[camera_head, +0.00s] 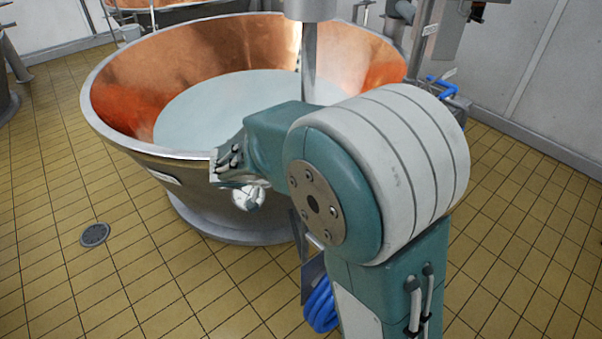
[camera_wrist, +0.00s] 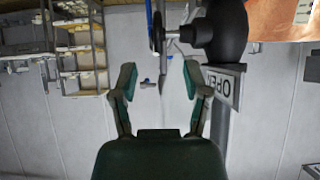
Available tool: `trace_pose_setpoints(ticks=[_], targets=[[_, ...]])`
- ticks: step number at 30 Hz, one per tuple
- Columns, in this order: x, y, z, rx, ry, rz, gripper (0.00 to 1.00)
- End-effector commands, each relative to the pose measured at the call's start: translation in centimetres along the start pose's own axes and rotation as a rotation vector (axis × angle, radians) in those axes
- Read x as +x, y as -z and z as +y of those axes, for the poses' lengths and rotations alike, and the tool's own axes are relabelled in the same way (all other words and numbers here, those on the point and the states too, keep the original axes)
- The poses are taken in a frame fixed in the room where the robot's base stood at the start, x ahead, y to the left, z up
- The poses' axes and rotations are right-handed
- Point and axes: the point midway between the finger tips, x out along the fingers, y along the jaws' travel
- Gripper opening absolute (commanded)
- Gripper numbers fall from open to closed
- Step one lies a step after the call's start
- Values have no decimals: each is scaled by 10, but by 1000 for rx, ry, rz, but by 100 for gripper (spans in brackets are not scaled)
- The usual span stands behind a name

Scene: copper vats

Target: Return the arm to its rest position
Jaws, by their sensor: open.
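My gripper (camera_wrist: 160,77) shows in the wrist view with its two teal-padded fingers spread wide apart. Nothing is held between them; only the background shows through the gap. In the head view my arm (camera_head: 385,170) is folded in front of the large copper vat, its big white and teal joint covering part of the vat's right side. The forearm reaches back toward the vat's near rim. My gripper cannot be made out in the head view.
The copper vat (camera_head: 120,135) holds pale liquid; a metal shaft (camera_head: 309,60) descends into it. A blue hose (camera_head: 320,306) hangs below my arm. A floor drain (camera_head: 95,235) lies left. The wrist view shows shelving (camera_wrist: 85,50) and a sign (camera_wrist: 222,84).

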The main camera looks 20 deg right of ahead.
Motion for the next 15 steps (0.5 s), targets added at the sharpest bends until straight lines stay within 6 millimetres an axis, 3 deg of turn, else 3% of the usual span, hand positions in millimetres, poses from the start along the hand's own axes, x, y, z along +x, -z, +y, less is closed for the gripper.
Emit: trace_pose_setpoints(ticks=[8,11,15], targets=[[-1,1,2,-8,-2,-7,60],[-6,7,16,-50,-10,-48,60],[-19,17,51,-173,-6,-164,60]])
